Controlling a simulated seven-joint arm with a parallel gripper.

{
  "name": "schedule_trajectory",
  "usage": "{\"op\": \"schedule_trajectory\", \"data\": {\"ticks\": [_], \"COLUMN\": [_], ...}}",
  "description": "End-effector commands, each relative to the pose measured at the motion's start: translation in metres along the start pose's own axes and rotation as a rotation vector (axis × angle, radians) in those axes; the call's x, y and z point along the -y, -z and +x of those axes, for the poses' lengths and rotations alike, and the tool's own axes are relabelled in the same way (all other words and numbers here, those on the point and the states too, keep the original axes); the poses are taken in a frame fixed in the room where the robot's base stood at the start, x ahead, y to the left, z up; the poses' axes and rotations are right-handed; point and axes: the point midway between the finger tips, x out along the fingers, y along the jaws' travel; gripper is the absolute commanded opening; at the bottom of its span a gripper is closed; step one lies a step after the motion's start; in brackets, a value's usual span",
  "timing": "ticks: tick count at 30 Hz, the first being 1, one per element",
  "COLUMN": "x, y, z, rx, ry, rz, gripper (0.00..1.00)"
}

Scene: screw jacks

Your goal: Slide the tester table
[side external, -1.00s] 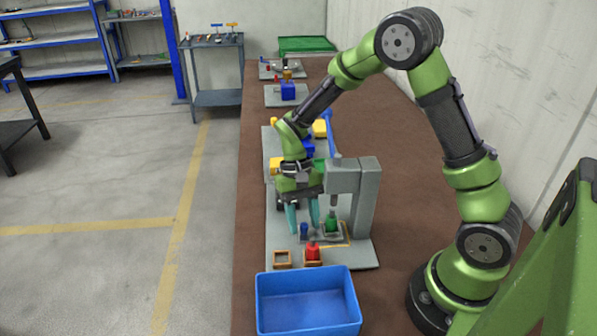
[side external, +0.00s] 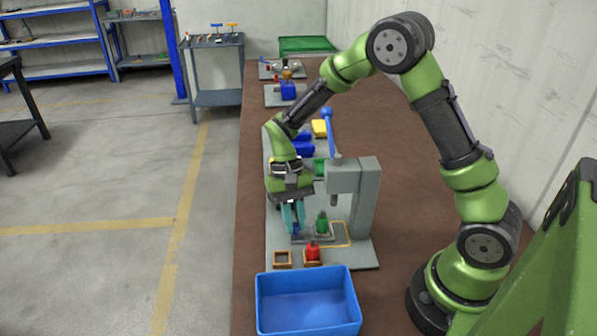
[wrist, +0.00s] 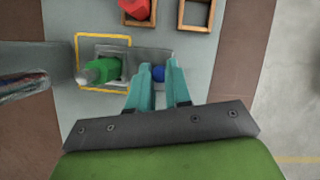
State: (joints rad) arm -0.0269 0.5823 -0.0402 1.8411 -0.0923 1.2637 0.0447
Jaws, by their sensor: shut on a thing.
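The tester table is a small grey sliding plate (side external: 313,238) on the press base, also in the wrist view (wrist: 150,54). A green screw jack (side external: 322,224) stands upright on it. The table has a blue knob (wrist: 158,73) at the end towards the gripper. My gripper (side external: 294,227) is low, with its teal fingers on both sides of the knob and shut on it. The grey press (side external: 362,195) with a blue-topped lever (side external: 328,130) stands beside it. The jack is left of the press's ram in the side view. A yellow outline (side external: 349,238) shows partly bare on the right.
A red jack (side external: 313,253) sits in one wooden frame; another wooden frame (side external: 282,259) is empty. An empty blue bin (side external: 307,300) stands in front. Blue and yellow blocks and more fixtures lie farther back along the brown bench.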

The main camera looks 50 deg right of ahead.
Motion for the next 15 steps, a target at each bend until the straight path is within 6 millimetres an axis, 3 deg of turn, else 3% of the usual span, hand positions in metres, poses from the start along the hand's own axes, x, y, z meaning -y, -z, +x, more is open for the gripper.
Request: {"op": "schedule_trajectory", "data": {"ticks": [6,15], "x": [0.045,0.059], "y": [0.013,0.015], "z": [-0.005,-0.007], "rx": [-0.005,-0.008], "ry": [0.002,0.005], "rz": [-0.002,-0.003], "gripper": [0.00,0.00]}}
